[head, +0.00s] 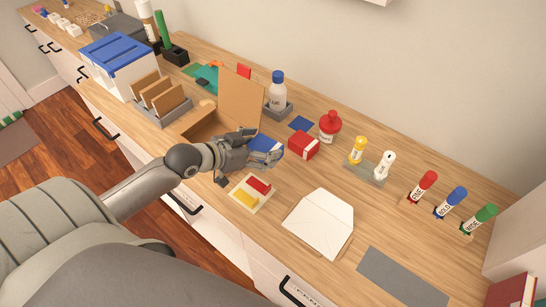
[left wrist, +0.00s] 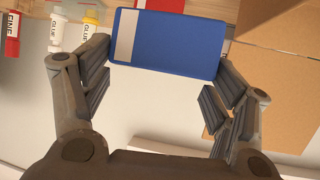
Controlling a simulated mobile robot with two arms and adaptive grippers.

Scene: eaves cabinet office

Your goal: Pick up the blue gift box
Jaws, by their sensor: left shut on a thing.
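The blue gift box (head: 266,145) shows in the head view beyond my left gripper (head: 250,146), between the open cardboard box and a red box. In the left wrist view the blue gift box (left wrist: 178,42) is a flat blue block with a pale band near its left end. It sits between the two fingers of my left gripper (left wrist: 157,78), which is shut on it. In the head view the hand hides part of the box, and I cannot tell how high it is above the counter. My right gripper is not in view.
An open cardboard box (head: 240,100) stands just behind the hand. A red box (head: 303,145) is close on the right. A tray with red and yellow blocks (head: 239,202) and a white envelope (head: 318,222) lie in front.

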